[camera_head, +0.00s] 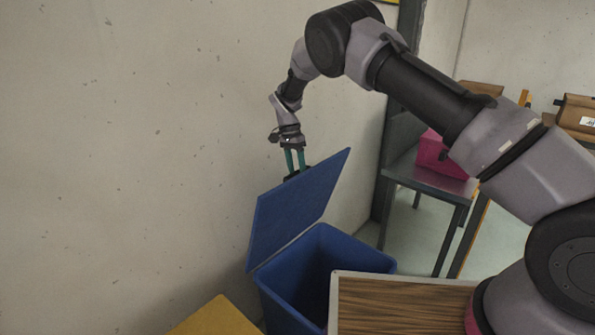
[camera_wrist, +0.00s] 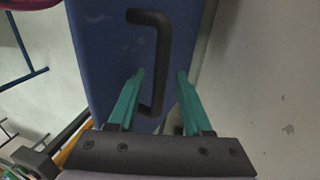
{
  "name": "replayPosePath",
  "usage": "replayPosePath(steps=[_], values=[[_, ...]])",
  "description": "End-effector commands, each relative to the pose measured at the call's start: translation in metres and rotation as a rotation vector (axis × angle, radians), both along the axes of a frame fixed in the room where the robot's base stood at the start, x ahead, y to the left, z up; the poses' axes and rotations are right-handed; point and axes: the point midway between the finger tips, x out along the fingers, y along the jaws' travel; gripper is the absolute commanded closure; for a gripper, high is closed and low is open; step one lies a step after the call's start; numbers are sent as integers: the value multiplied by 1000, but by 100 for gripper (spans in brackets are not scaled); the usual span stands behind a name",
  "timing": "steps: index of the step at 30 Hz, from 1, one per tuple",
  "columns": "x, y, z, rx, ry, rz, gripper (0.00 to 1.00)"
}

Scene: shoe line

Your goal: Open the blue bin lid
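The blue bin (camera_head: 325,262) stands against the wall in the head view. Its blue lid (camera_head: 297,207) is raised and tilted up toward the wall, and the dark inside of the bin shows. My gripper (camera_head: 295,172) is at the upper edge of the lid, on its far side. In the wrist view, the lid (camera_wrist: 95,70) fills the middle left, with a black handle (camera_wrist: 162,60) on it. The green fingers of my gripper (camera_wrist: 160,84) are apart, with the lower part of the handle between them. I cannot tell whether they touch the handle.
A wood-topped surface (camera_head: 400,305) with a pale rim stands in front of the bin at right. A yellow surface (camera_head: 215,318) is at the lower left. A grey metal table (camera_head: 430,180) with a pink box (camera_head: 440,155) is behind. The wall (camera_head: 120,150) is close at left.

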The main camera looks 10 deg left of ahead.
Motion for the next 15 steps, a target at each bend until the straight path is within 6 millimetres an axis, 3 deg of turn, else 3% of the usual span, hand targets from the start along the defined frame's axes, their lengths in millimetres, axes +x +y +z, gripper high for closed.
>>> replayPosePath(steps=[8, 15], values=[[2, 0, 7, 0, -3, -1, 50], [8, 8, 48, 2, -5, 0, 50]])
